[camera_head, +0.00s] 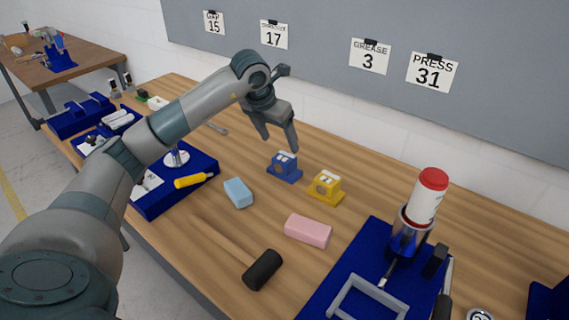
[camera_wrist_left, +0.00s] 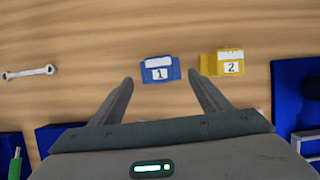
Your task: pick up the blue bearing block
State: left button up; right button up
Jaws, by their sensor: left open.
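The blue bearing block (camera_head: 284,167) stands on the wooden table near the middle of the head view. In the left wrist view the blue bearing block (camera_wrist_left: 160,69) carries a label "1" and lies ahead of the fingertips, between their lines. My left gripper (camera_head: 281,149) is open and empty, above and just behind the block in the head view. The gripper's two fingers (camera_wrist_left: 160,82) show apart in the left wrist view. They do not appear to touch the block. My right gripper is not in view.
A yellow bearing block (camera_head: 326,188), labelled "2" in the left wrist view (camera_wrist_left: 230,64), stands close to the right. A light blue block (camera_head: 238,193), a pink block (camera_head: 308,231) and a mallet (camera_head: 262,270) lie nearer. A wrench (camera_wrist_left: 28,73) lies left.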

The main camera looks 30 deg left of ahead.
aim_at(284, 157)
pick_arm(q)
jog(key=p+x, duration=0.1)
jog(key=x, duration=0.3)
jog(key=shift+w+f, duration=0.15)
jog(key=shift+f, duration=0.3)
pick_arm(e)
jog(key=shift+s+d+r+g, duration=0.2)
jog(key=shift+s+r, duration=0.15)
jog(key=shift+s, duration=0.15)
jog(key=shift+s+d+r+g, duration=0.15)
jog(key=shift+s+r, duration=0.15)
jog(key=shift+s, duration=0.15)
pick_arm(q)
jog(key=shift+f+p, duration=0.4)
jog(key=shift+p, duration=0.25)
jog(key=p+x, duration=0.2)
jog(key=x, duration=0.1)
jog(key=shift+a+f, duration=0.1)
jog(key=shift+f, duration=0.3)
jog(key=shift+w+f, duration=0.2)
jog(key=shift+f, duration=0.1)
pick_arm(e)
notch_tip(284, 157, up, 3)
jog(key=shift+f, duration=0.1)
